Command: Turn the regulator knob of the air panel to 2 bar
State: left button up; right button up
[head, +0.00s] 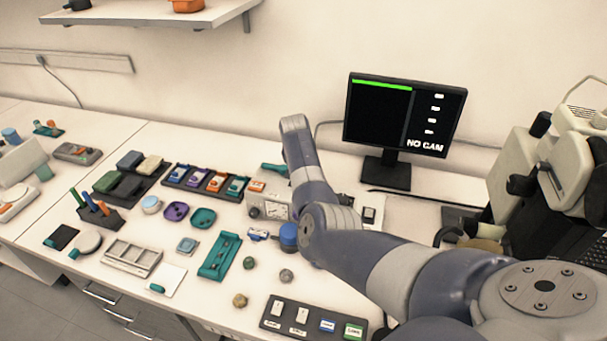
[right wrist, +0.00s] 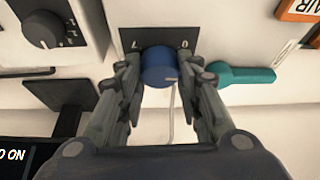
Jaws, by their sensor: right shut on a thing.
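The blue regulator knob (right wrist: 159,66) sits in front of a dark plate (right wrist: 188,42) with the numbers 7 and 0 in the right wrist view. My right gripper (right wrist: 160,76) has one finger on each side of the knob and is shut on it. The knob's pointer and setting cannot be read. My left gripper is not in view.
A teal handle (right wrist: 240,75) lies close to the right finger. A black knob (right wrist: 43,30) on another device is at upper left. A monitor (head: 405,115) stands behind the arm. A dark button panel (head: 312,318) and several small trays cover the bench.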

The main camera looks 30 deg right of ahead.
jog(key=m+b, duration=0.1)
jog(key=m+g+b, duration=0.1)
jog(key=m+b, duration=0.2)
jog(key=b, duration=0.1)
jog(key=shift+w+f+m+g+h, duration=0.15)
jog(key=shift+f+m+g+h, duration=0.15)
jog(key=shift+h, duration=0.1)
jog(key=shift+r+m+g+b, duration=0.15)
jog(key=shift+m+g+b, duration=0.15)
jog(key=shift+m+b, duration=0.6)
jog(key=shift+a, duration=0.1)
jog(key=o, duration=1)
jog(key=shift+r, duration=0.1)
jog(key=shift+r, duration=0.1)
jog(key=v, duration=1.1)
jog(key=shift+a+r, duration=0.2)
jog(key=shift+r, duration=0.1)
jog(key=shift+f, duration=0.1)
